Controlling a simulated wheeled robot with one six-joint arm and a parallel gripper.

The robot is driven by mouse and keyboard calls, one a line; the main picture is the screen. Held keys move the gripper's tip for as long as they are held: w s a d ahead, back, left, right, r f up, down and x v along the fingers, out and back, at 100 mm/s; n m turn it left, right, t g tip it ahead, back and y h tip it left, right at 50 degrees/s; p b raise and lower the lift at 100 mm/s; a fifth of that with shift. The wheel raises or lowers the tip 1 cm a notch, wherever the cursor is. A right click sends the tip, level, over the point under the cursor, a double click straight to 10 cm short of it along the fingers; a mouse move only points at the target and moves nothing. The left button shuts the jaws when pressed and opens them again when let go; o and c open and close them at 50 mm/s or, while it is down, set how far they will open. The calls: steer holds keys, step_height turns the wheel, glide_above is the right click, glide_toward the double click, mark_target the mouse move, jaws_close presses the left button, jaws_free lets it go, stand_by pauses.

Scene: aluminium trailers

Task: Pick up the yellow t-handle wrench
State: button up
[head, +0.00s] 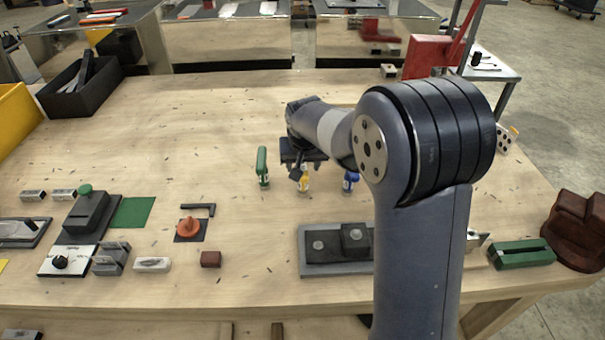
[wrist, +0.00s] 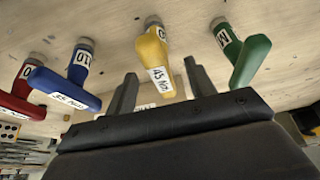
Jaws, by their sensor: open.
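The yellow t-handle wrench (head: 304,183) stands upright on the wooden table, partly hidden by my gripper (head: 300,165) in the head view. In the wrist view the yellow wrench (wrist: 154,54) carries a white label and shows beyond my gripper (wrist: 160,68), lined up with the gap between its two fingers. The fingers are apart with nothing held between them. Whether the wrench is within the fingers' reach is hard to tell.
A green t-handle wrench (head: 262,167) stands left of the yellow one, a blue wrench (head: 350,180) right. The wrist view also shows a red wrench (wrist: 22,92). A grey fixture (head: 310,262) sits nearer the front.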

steer(key=shift+p+x, duration=0.7)
steer(key=shift+x, duration=2.05)
steer(key=shift+c, duration=0.3)
jaws_close()
